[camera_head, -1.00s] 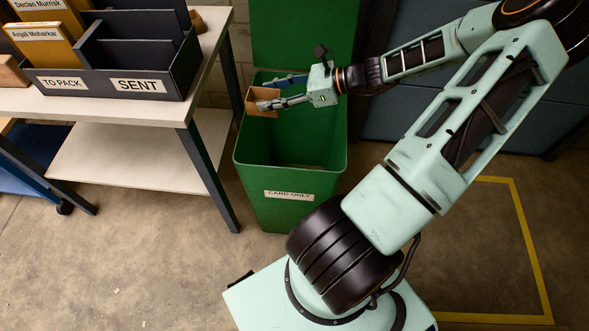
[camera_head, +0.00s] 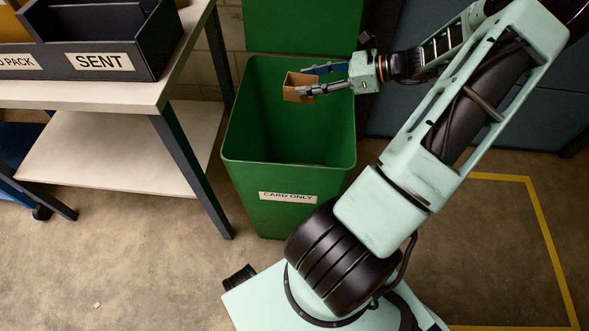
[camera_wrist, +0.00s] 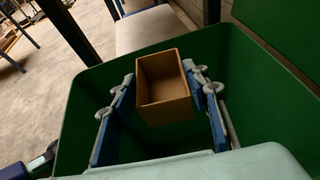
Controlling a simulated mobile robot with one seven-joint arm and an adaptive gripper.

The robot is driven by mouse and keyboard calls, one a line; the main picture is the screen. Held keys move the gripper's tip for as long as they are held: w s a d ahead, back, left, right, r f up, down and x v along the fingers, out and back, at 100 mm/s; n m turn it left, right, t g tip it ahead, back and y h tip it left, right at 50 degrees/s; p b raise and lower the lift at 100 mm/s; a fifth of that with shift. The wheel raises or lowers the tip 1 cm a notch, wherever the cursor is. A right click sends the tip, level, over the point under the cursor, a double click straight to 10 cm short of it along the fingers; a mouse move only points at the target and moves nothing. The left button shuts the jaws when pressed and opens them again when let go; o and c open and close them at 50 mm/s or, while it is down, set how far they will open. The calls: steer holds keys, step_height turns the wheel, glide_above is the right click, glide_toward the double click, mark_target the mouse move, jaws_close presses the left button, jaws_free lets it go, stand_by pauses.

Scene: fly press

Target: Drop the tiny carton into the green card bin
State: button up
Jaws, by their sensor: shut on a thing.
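The tiny carton (camera_head: 298,87) is a small brown open-topped box. My gripper (camera_head: 306,81) is shut on it and holds it over the opening of the green card bin (camera_head: 290,178), near the bin's back part. The bin's front has a "CARD ONLY" label and its green lid stands up behind. In the wrist view the carton (camera_wrist: 166,86) sits between the two blue fingers, with its open, empty inside facing the camera. The bin's green rim (camera_wrist: 100,72) surrounds it there.
A white-topped table (camera_head: 130,95) with a dark "SENT" tray (camera_head: 100,62) stands left of the bin. Its lower shelf (camera_head: 100,150) is bare. A yellow floor line (camera_head: 545,240) runs at the right. Dark blue panels stand behind my arm.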

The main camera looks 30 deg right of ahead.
steer(key=shift+f+b, duration=1.35)
steer(key=shift+f, duration=0.55)
steer(key=o, duration=1)
steer(key=shift+c, duration=0.2)
steer(key=v, duration=1.2)
steer(key=shift+r, duration=0.1)
